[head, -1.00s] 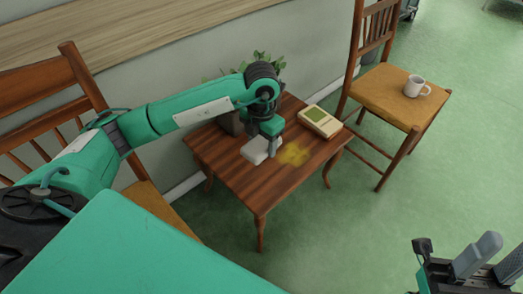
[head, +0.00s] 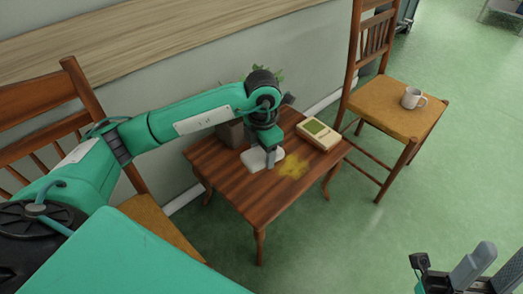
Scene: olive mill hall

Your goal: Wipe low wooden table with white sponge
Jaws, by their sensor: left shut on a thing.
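The low wooden table (head: 232,182) stands against the wall between two chairs. A yellow stain (head: 292,166) lies on its top, right of the middle. My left gripper (head: 270,156) points down over the table and is shut on the white sponge (head: 257,160), partly hidden by the fingers. The sponge is at the tabletop, just left of the stain. My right gripper (head: 473,268) is at the bottom right corner, away from the table, with its fingers partly cut off by the picture edge.
A cream handheld device (head: 319,134) lies on the table's right part. A plant pot (head: 230,134) stands at the table's back, partly behind my arm. A white mug (head: 413,98) sits on the right chair (head: 394,110). Another chair (head: 40,112) stands left. Green floor in front is clear.

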